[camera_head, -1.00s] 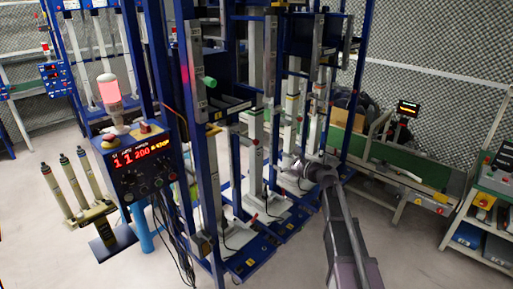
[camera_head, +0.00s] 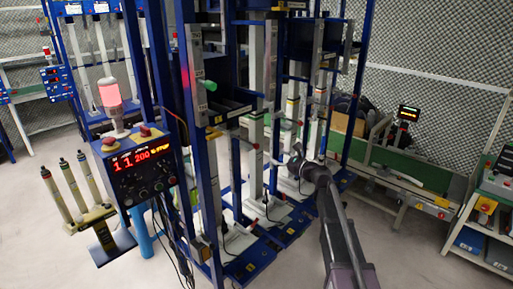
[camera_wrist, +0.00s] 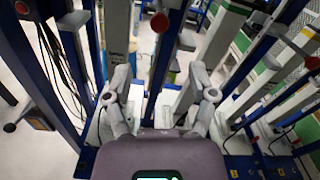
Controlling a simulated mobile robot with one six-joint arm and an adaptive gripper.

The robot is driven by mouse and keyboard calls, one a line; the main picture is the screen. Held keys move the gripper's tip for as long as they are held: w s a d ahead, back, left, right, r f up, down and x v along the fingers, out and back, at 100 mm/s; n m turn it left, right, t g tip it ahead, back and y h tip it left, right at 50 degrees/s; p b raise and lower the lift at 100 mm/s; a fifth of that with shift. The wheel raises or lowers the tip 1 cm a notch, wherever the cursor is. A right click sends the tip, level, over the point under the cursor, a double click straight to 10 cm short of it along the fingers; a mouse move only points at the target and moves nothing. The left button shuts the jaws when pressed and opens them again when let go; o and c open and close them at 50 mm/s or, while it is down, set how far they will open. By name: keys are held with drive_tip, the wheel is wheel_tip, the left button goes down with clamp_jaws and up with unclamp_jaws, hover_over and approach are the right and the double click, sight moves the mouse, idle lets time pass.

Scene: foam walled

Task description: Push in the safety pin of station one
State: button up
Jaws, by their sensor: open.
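The blue station frame (camera_head: 210,180) with grey upright columns fills the middle of the head view. I cannot tell which of these is the safety pin of station one. My gripper (camera_head: 297,160) is beside the frame's right part, apart from the green knob. In the wrist view my gripper (camera_wrist: 160,75) is open, with nothing held between its fingers. A red knob (camera_wrist: 160,22) shows beyond the fingertips.
A control box (camera_head: 143,160) with red digits and a lit red lamp (camera_head: 109,91) stand at the left. A stand with several rods (camera_head: 75,190) is beside it. A green conveyor (camera_head: 410,170) is at the right. Blue posts and cables crowd the gripper; the front floor is clear.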

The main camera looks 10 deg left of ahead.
sight(258, 147)
drive_tip(key=x, duration=1.2)
